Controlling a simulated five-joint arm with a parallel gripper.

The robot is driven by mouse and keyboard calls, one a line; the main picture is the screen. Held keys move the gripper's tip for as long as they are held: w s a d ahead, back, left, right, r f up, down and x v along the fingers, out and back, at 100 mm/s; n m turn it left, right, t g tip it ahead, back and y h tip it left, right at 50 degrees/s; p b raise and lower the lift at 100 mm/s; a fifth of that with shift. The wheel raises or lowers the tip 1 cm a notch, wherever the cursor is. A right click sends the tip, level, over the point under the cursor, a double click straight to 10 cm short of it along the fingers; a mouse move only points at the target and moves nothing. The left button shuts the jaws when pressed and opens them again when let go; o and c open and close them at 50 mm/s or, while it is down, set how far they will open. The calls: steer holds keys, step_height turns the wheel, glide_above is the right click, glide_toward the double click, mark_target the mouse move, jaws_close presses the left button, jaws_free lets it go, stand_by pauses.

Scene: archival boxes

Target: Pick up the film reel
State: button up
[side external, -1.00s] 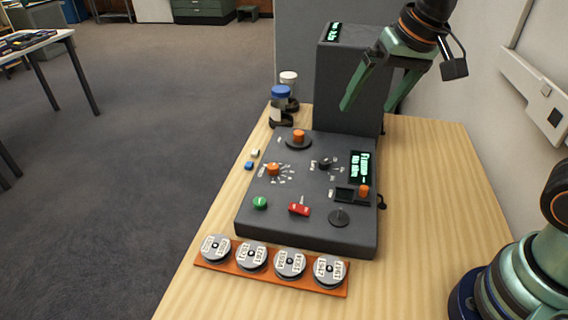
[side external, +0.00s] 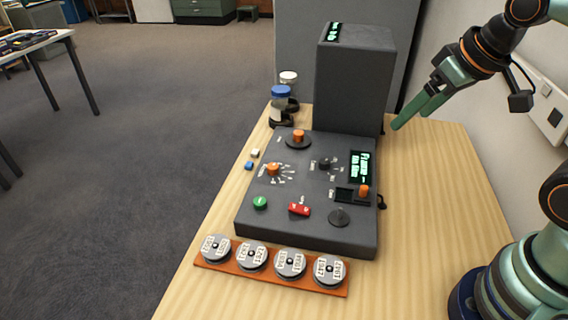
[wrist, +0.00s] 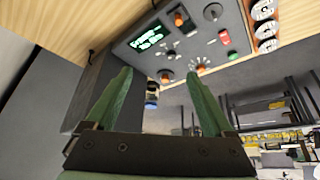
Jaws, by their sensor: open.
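Several round grey film reels with white labels sit side by side on an orange-brown rack at the front edge of the table. From left to right I see reels (side external: 215,248), (side external: 252,256), (side external: 290,263) and (side external: 329,270) in the side view. In the wrist view some reels (wrist: 264,30) show at the top right. My gripper (side external: 413,114) is open and empty, with green fingers. It is in the air right of the tall grey box, well away from the reels. The fingers also show in the wrist view (wrist: 158,100).
A dark control panel (side external: 260,222) with knobs, a red switch and a green button lies behind the rack. A tall grey box (side external: 352,85) stands at its back. Blue- and white-capped jars (side external: 281,95) stand left of it. The table's right side (side external: 430,190) is clear.

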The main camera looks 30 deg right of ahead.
steer(key=m+g, duration=0.6)
steer(key=m, duration=0.9)
glide_above(253, 248)
step_height(253, 248, down, 12)
steer(key=f, duration=1.1)
steer(key=shift+s+a+f, duration=0.15)
steer(key=shift+s+f, duration=0.25)
